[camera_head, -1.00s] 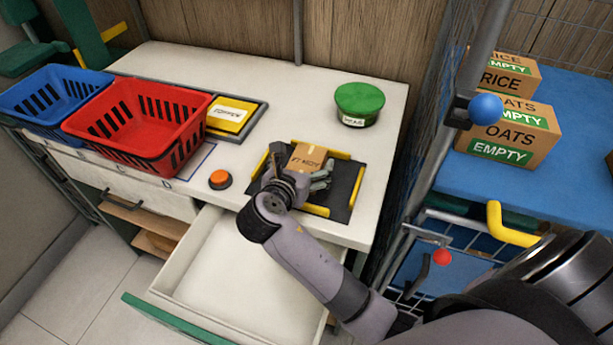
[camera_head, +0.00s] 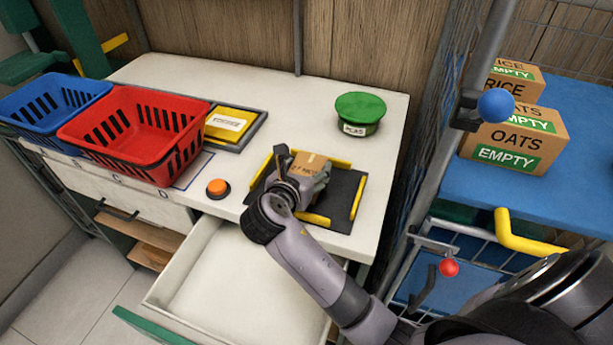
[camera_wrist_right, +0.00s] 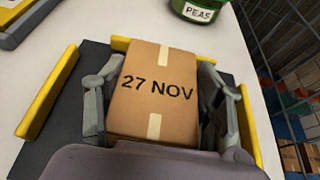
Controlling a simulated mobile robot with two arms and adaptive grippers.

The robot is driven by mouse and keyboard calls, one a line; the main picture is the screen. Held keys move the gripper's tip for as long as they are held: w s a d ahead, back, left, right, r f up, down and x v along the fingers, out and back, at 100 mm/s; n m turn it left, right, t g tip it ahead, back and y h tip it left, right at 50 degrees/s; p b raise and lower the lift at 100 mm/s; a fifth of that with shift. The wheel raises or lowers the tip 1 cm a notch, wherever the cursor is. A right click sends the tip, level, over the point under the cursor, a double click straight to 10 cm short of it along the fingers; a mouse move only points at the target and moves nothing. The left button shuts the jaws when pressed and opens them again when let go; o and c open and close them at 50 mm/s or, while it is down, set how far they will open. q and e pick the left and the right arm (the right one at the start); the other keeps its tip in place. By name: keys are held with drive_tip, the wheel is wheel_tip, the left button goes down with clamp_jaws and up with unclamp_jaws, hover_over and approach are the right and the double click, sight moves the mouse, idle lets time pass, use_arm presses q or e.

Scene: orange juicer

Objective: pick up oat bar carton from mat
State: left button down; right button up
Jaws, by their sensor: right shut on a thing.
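The oat bar carton (camera_head: 312,164) is a small brown cardboard box with a tape strip. In the right wrist view the carton (camera_wrist_right: 155,95) shows the print "27 NOV" on its face. It is over the dark mat (camera_head: 343,192) with yellow edge strips, which also shows in the wrist view (camera_wrist_right: 95,58). My right gripper (camera_head: 305,172) is shut on the carton, one finger on each side. I cannot tell whether the carton touches the mat. My left gripper is not in view.
An orange button (camera_head: 217,188) is left of the mat. A green-lidded PEAS tin (camera_head: 360,112) stands behind it. A red basket (camera_head: 135,130), a blue basket (camera_head: 45,105) and a yellow sign (camera_head: 228,124) are at left. An open drawer (camera_head: 230,280) juts out in front.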

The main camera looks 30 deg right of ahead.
drive_tip(key=c, duration=0.6)
drive_tip(key=shift+c, duration=0.2)
